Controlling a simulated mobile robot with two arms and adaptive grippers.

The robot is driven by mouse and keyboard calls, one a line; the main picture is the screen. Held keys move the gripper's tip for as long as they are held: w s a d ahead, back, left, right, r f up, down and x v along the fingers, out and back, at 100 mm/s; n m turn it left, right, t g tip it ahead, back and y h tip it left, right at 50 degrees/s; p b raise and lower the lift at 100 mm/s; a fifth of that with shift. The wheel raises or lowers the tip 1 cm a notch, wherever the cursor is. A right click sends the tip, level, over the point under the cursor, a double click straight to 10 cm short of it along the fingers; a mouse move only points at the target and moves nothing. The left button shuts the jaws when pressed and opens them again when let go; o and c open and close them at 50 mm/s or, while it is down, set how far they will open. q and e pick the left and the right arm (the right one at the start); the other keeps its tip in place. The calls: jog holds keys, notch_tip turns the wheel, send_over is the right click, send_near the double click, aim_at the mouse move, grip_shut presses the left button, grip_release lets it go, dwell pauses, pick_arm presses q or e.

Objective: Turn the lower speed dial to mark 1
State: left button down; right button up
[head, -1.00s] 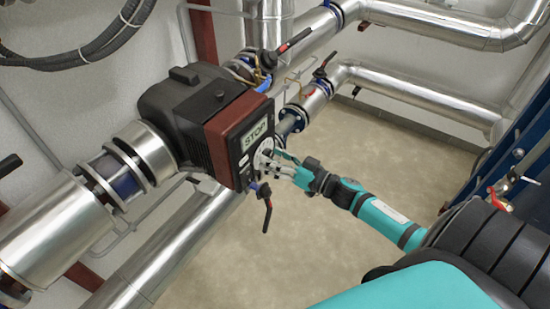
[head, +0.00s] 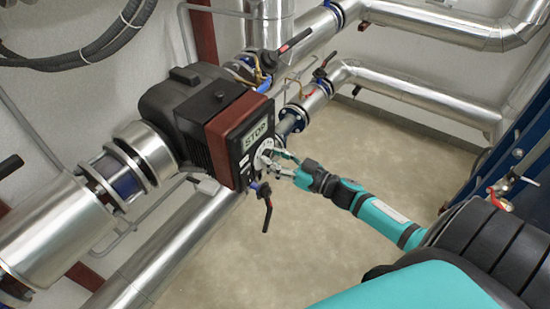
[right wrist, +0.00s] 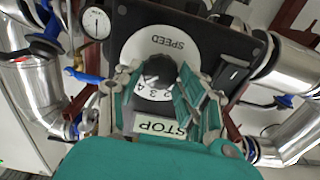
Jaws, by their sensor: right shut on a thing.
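The speed dial is a dark knob (right wrist: 158,72) on a white round plate lettered SPEED (right wrist: 150,45), with small numerals partly showing between my fingers. It is on the front of the dark and red pump head (head: 228,125), beside a STOP label (head: 256,134). The pointer's exact mark cannot be read. My left gripper is not in view.
A round gauge (right wrist: 96,22) shows beside the dial panel. The floor (head: 400,160) at right is clear.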

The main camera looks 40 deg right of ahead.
jog(key=n, duration=0.5)
jog(key=shift+n, duration=0.3)
jog(key=n+b, duration=0.1)
jog(key=n, duration=0.4)
jog(key=n+b, duration=0.3)
jog(key=n, duration=0.7)
jog(key=shift+f+n, duration=0.1)
jog(key=shift+n, duration=0.2)
jog(key=shift+b, duration=0.3)
jog(key=shift+a, duration=0.1)
jog(key=o, duration=1.2)
jog(key=shift+c, duration=0.2)
jog(key=shift+s, duration=0.1)
